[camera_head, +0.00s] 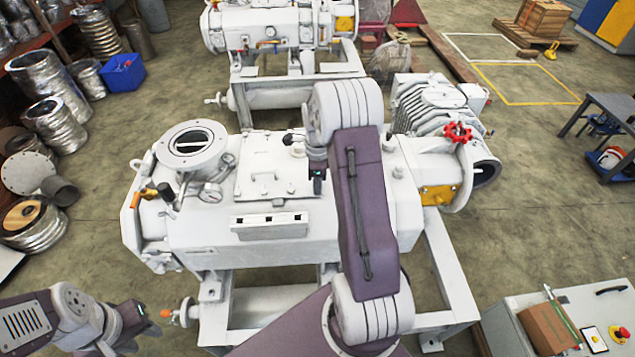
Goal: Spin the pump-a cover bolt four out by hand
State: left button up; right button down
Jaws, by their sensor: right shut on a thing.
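The white pump (330,225) lies across the middle of the head view. Its square cover plate (262,165) is on top, with small bolt heads at its edges and a black knob (288,139) near its far right corner. My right gripper (318,183) points down at the right edge of the cover. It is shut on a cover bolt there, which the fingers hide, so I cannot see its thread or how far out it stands. My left gripper (148,322) is low at the left, apart from the pump; its finger gap is unclear.
A round flanged port (192,148) with gauges stands left of the cover. A red handwheel (457,132) is at the right. A second pump (275,25) stands behind. A control cabinet (575,320) with a cardboard box is at the lower right. A blue bin (122,73) is on the floor.

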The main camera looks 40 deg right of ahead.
jog(key=n+p, duration=0.2)
jog(key=n, duration=0.2)
jog(key=shift+r, duration=0.1)
jog(key=n+p, duration=0.1)
jog(key=n, duration=0.4)
jog(key=shift+n+p, duration=0.4)
jog(key=n+p, duration=0.1)
jog(key=n, duration=0.4)
jog(key=n+p, duration=0.1)
jog(key=n, duration=0.5)
jog(key=n+p, duration=0.1)
jog(key=n, duration=0.5)
jog(key=shift+s, duration=0.1)
jog(key=n, duration=0.7)
jog(key=shift+a+p, duration=0.1)
jog(key=shift+p, duration=0.25)
jog(key=n, duration=0.5)
jog(key=shift+s+f, duration=0.1)
jog(key=shift+f, duration=0.1)
jog(key=shift+n, duration=2.2)
